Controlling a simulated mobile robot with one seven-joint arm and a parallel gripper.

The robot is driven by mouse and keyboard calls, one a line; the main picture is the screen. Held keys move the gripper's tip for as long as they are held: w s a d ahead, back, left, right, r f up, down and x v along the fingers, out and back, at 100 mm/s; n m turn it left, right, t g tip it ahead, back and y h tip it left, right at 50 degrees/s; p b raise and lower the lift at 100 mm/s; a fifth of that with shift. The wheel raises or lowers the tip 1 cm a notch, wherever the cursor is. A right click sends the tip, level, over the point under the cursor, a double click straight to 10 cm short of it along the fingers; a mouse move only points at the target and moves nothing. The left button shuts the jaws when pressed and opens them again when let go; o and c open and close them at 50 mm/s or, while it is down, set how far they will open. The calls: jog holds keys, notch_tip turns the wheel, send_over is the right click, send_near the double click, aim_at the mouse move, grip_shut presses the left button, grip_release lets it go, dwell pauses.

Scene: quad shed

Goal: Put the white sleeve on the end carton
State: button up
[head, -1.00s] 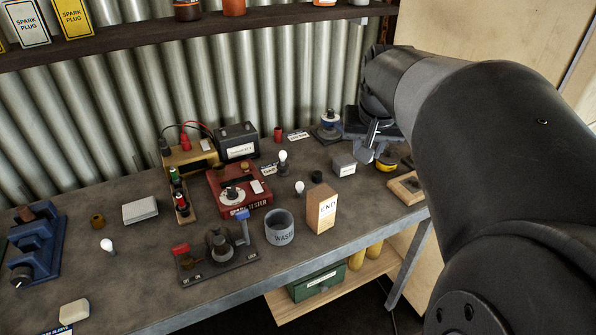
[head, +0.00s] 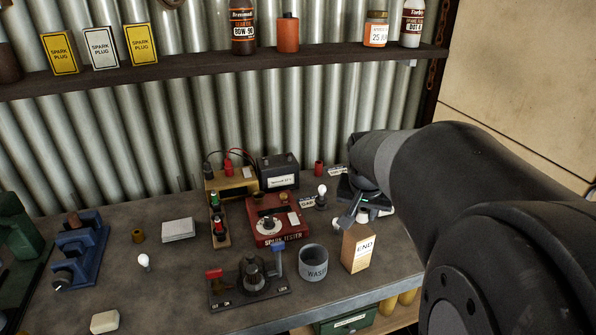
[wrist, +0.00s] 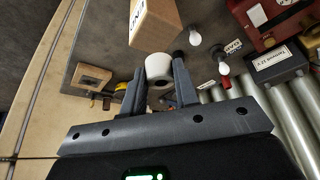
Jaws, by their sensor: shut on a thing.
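The end carton is a brown box marked END (head: 358,248) near the bench's front edge, right of the grey cup. It also shows at the top of the wrist view (wrist: 155,25). My gripper (head: 357,212) is just above and behind the carton in the head view. In the wrist view, my gripper (wrist: 159,72) is shut on a white rounded piece, which I take for the white sleeve (wrist: 158,66). The sleeve looks close to the carton; I cannot tell whether they touch. In the head view my fingers partly hide the sleeve (head: 363,216).
Left of the carton stand the grey WASTE cup (head: 313,263) and a dark clamp fixture (head: 250,281). The red tester (head: 275,220), a bulb (head: 321,195) and a battery (head: 278,172) stand behind. A shelf (head: 200,75) runs above.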

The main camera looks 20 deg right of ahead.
aim_at(362, 216)
jog(key=shift+f, duration=1.7)
jog(key=shift+f, duration=0.1)
jog(key=o, duration=0.9)
jog(key=shift+o, duration=0.2)
jog(key=shift+r, duration=0.3)
jog(key=v, duration=1.1)
jog(key=s+a+f+n+t+y, duration=0.1)
jog(key=s+a+f+n+y, duration=0.1)
jog(key=s+a+f+n, duration=0.2)
jog(key=s+a+n, duration=0.3)
jog(key=s+a, duration=0.3)
jog(key=a, duration=0.4)
jog(key=shift+s+t+y, duration=0.3)
jog(key=shift+t+y, duration=0.1)
